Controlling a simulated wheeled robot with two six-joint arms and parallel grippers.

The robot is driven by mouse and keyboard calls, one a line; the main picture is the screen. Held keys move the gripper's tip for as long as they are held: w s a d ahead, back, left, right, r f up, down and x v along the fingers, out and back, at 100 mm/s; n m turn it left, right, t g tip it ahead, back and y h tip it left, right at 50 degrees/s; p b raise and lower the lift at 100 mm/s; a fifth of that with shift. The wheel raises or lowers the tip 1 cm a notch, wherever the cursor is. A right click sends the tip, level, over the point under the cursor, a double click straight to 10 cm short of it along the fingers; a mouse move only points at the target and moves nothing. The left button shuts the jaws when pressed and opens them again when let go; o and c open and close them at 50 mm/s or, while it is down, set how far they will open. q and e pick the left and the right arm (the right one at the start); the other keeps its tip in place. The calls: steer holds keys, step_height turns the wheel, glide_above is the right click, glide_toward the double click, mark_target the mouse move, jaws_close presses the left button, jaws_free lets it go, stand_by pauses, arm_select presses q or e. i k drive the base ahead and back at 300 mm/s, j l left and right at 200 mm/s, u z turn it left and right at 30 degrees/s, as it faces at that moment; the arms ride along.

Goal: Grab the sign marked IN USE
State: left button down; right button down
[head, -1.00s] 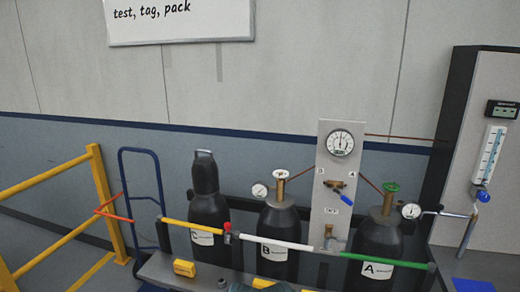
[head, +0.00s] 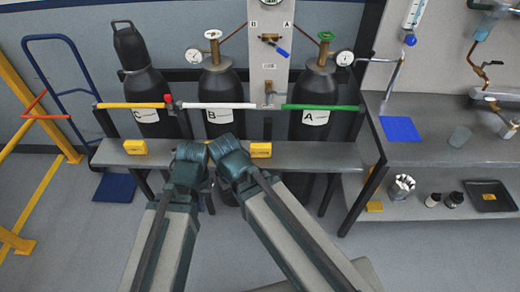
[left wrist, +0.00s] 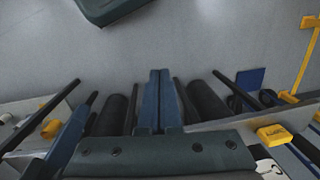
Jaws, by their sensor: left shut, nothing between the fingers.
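Two small yellow blocks with dark markings sit on the grey shelf in front of the gas cylinders. The left yellow block (head: 135,147) is below cylinder C, and the right yellow block (head: 261,150) is between cylinders B and A. I cannot read either marking, so I cannot tell which says IN USE. My left gripper (head: 190,155) is between them in the head view, its fingers mostly hidden. In the left wrist view its blue fingers (left wrist: 160,75) are together and empty; a yellow block (left wrist: 273,135) lies to their right, apart from them. My right wrist is beside it, its fingers hidden.
Cylinder C (head: 148,95), cylinder B (head: 220,85) and cylinder A (head: 310,90) stand behind a coloured bar (head: 235,106). A blue hand truck (head: 60,75) and yellow railing (head: 20,135) are at left. The right bench (head: 450,145) holds a blue sheet (head: 401,129).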

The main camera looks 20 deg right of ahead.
mark_target(257, 151)
steer(key=l+z, duration=0.1)
steer(key=l, duration=0.4)
steer(key=i+l+z, duration=0.1)
steer(key=l, duration=0.45)
steer(key=l+z, duration=0.1)
steer(key=l, duration=0.4)
steer(key=i+l+z, duration=0.1)
steer(key=l, duration=0.4)
steer(key=i, duration=0.05)
